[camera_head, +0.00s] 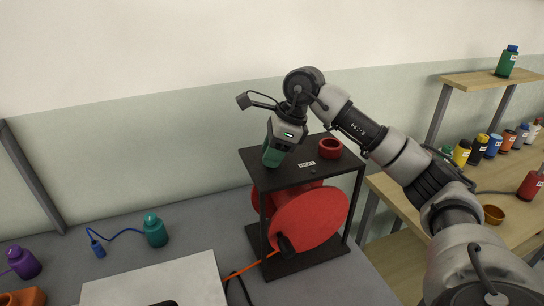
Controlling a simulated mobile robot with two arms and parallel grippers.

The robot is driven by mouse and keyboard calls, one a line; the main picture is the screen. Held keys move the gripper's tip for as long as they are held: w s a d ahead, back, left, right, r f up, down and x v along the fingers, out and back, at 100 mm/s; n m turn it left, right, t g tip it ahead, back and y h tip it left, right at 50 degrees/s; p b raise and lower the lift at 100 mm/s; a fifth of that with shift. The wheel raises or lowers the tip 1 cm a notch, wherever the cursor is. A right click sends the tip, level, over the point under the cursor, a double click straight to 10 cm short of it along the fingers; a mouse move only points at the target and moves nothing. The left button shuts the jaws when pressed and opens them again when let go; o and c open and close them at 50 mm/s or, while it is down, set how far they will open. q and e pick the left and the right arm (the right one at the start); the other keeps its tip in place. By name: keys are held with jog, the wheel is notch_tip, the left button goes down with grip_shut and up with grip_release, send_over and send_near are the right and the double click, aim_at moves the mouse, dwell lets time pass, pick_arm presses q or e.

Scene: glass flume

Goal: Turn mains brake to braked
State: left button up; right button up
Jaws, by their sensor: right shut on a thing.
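A black open-framed stand (354,167) holds a large red reel (312,216) with an orange cable. A small white label, too small to read surely, lies on the stand's top. My right gripper (272,156) points down at the left part of this top, left of the label. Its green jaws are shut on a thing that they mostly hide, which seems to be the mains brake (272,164). Its setting cannot be read. A red ring-shaped piece (330,148) sits on the top at the right. My left gripper is out of view.
A teal bottle-shaped weight (155,231) with a blue cord, a purple one (24,263) and a white board (155,282) are on the grey table (330,290). Wooden shelving (490,78) with several bottles stands at right. My right arm crosses the right side.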

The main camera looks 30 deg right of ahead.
jog(key=m+t, duration=0.1)
jog(key=m, duration=0.1)
jog(key=m+h+b, duration=0.1)
jog(key=m, duration=0.2)
jog(key=shift+m+t+h, duration=0.3)
jog(key=shift+t, duration=0.1)
jog(key=m+h, duration=0.1)
jog(key=m, duration=0.2)
jog(key=m+h+b, duration=0.1)
jog(key=m, duration=0.1)
jog(key=shift+a+m+t, duration=0.15)
jog(key=shift+m+t, duration=0.15)
jog(key=shift+m, duration=0.1)
jog(key=shift+r, duration=0.1)
jog(key=o, duration=0.9)
jog(key=shift+s, duration=0.1)
jog(key=b+v, duration=0.1)
jog(key=v, duration=0.9)
jog(key=shift+s+a+r, duration=0.1)
jog(key=shift+r, duration=0.2)
